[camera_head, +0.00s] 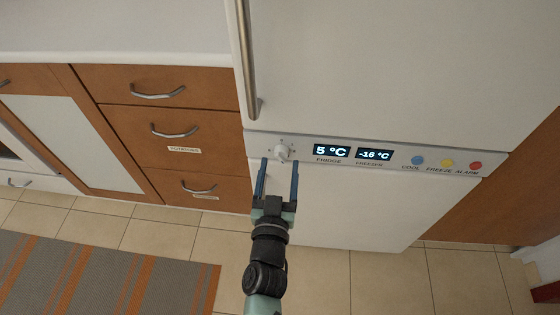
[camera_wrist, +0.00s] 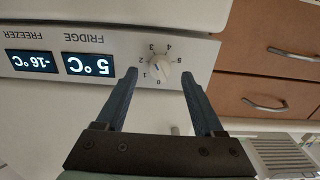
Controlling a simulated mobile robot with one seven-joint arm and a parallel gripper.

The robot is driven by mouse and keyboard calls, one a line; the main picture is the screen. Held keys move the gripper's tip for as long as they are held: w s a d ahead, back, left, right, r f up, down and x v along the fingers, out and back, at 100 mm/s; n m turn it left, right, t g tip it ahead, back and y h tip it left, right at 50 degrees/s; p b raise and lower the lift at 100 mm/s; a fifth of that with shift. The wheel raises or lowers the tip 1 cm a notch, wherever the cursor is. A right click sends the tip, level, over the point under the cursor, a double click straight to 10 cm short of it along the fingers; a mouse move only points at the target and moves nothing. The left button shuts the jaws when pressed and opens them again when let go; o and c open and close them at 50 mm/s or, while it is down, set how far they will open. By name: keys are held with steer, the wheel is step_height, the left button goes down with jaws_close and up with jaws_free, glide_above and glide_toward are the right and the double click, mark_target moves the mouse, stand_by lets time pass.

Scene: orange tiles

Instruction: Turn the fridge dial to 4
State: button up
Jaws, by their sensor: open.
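The white fridge dial (camera_head: 281,153) is a small round knob on the fridge's control strip, left of the displays. In the wrist view the dial (camera_wrist: 156,73) appears with a ring of numbers from 0 to 5, seen rotated. I cannot tell for sure which number it points to. The fridge display (camera_head: 331,151) reads 5 °C. My gripper (camera_head: 279,162) is open, its two dark blue fingers spread, one on each side of the dial in the picture. In the wrist view my gripper (camera_wrist: 158,74) has gaps between both fingertips and the dial; contact is not visible.
The freezer display (camera_head: 375,154) reads -16 °C. Blue (camera_head: 417,160), yellow (camera_head: 447,163) and red (camera_head: 476,166) buttons sit further right. A long metal door handle (camera_head: 246,60) ends just above the strip. Wooden drawers (camera_head: 170,130) with handles stand to the left. A striped rug (camera_head: 100,272) lies on the tiles.

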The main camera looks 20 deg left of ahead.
mark_target(281, 154)
steer(key=shift+x, duration=1.2)
steer(key=shift+c, duration=0.3)
jaws_close()
